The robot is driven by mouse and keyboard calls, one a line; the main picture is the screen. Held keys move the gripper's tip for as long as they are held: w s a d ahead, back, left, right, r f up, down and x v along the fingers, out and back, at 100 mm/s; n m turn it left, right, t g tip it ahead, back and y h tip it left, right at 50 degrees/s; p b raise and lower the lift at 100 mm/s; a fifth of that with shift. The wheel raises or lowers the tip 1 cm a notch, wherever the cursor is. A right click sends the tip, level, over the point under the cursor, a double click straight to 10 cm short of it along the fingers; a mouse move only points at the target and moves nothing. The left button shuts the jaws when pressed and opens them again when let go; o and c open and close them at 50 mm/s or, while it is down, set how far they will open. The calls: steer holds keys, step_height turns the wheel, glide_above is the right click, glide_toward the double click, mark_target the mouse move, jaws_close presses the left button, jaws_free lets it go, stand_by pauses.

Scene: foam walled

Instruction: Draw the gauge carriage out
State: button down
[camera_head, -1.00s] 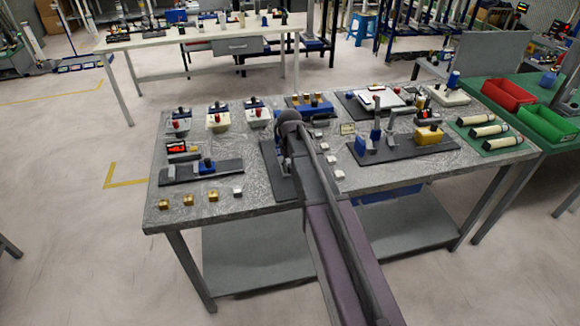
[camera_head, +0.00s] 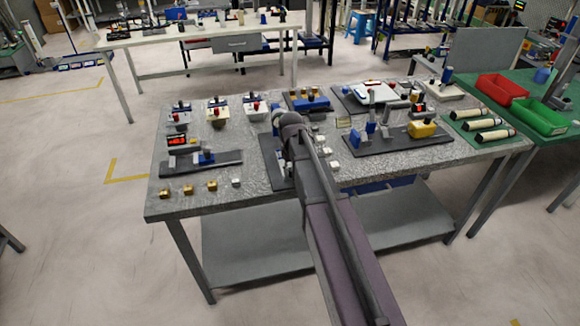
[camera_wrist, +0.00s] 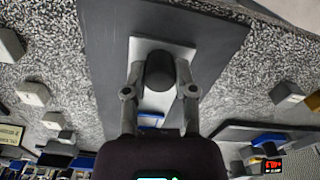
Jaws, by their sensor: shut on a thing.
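In the wrist view, my gripper (camera_wrist: 160,84) has a finger on each side of a dark rounded knob (camera_wrist: 159,68) and is shut on it. The knob stands in front of a pale block (camera_wrist: 147,45), apparently part of the gauge carriage, over a dark base plate (camera_wrist: 105,55). A small blue part shows between the fingers, lower down. In the head view, the base plate (camera_head: 270,150) lies mid-table, with a blue part (camera_head: 277,115) at its far end. My arm covers most of the carriage and the gripper there.
Several pale blocks (camera_head: 333,166) stand right of the arm, and brass blocks (camera_head: 188,187) line the front left edge. A dark plate with a blue part (camera_head: 200,164) lies left, near a red-lit display (camera_head: 177,141). A fixture with a yellow block (camera_head: 422,129) stands right.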

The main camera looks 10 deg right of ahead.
steer(key=s, duration=0.6)
steer(key=shift+s, duration=0.25)
steer(key=shift+c, duration=2.1)
jaws_free()
steer(key=shift+w, duration=0.1)
